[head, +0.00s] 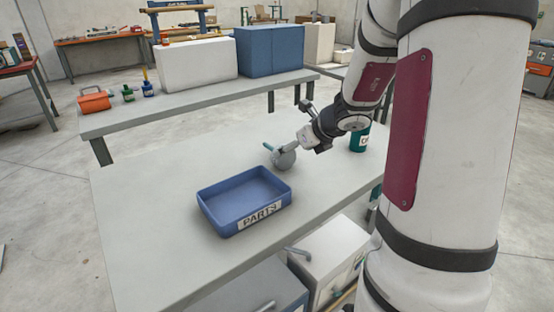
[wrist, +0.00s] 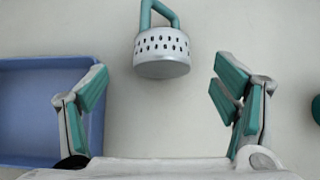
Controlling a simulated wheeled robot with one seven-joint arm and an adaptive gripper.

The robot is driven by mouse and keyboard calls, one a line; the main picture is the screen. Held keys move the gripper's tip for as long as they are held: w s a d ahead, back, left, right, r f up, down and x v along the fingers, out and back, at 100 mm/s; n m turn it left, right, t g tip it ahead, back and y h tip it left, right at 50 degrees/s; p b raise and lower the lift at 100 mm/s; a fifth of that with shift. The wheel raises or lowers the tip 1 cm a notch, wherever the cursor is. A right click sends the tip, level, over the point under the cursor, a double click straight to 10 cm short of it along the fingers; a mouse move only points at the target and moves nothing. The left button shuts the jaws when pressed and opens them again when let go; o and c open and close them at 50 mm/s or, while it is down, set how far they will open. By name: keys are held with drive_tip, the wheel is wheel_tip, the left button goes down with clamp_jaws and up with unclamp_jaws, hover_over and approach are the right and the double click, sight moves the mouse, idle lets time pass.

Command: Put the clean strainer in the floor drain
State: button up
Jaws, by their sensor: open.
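The strainer (wrist: 162,50) is a light grey metal cup with rows of dark holes and a teal loop handle. It rests on the table top, ahead of my gripper in the wrist view; it also shows in the head view (head: 285,160), with its teal handle to its left. My gripper (wrist: 158,86) is open and empty, its teal-padded fingers spread to either side, short of the strainer. In the head view my gripper (head: 303,140) is close above the strainer and partly overlaps it. I see no floor drain in either view.
A blue tray labelled PARTS (head: 243,201) stands left of the strainer on the grey table (head: 150,255). A green labelled can (head: 360,139) stands to the right. Behind, a raised shelf holds a white box (head: 196,65), a blue box (head: 271,50), bottles and an orange item.

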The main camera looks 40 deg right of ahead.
drive_tip(key=shift+w+b+x, duration=0.2)
drive_tip(key=shift+b+x, duration=0.7)
drive_tip(key=shift+x, duration=3.05)
drive_tip(key=shift+d+r, duration=0.1)
drive_tip(key=shift+r, duration=0.15)
drive_tip(key=c, duration=1.4)
drive_tip(key=shift+r, duration=0.1)
wheel_tip(320, 180, up, 10)
drive_tip(key=p, duration=0.5)
drive_tip(key=s+a+r+n+p, duration=0.1)
drive_tip(key=s+a+r+p, duration=0.1)
drive_tip(key=a, duration=0.6)
drive_tip(key=s+a+r+n+y+p, duration=0.1)
drive_tip(key=s+a+p, duration=0.1)
drive_tip(key=a, duration=0.6)
drive_tip(key=s+a+r+n+y+p, duration=0.1)
drive_tip(key=s+a+r+p, duration=0.1)
drive_tip(key=a, duration=0.6)
drive_tip(key=shift+a+r+p, duration=0.2)
drive_tip(key=shift+r+p, duration=0.1)
drive_tip(key=shift+p, duration=0.45)
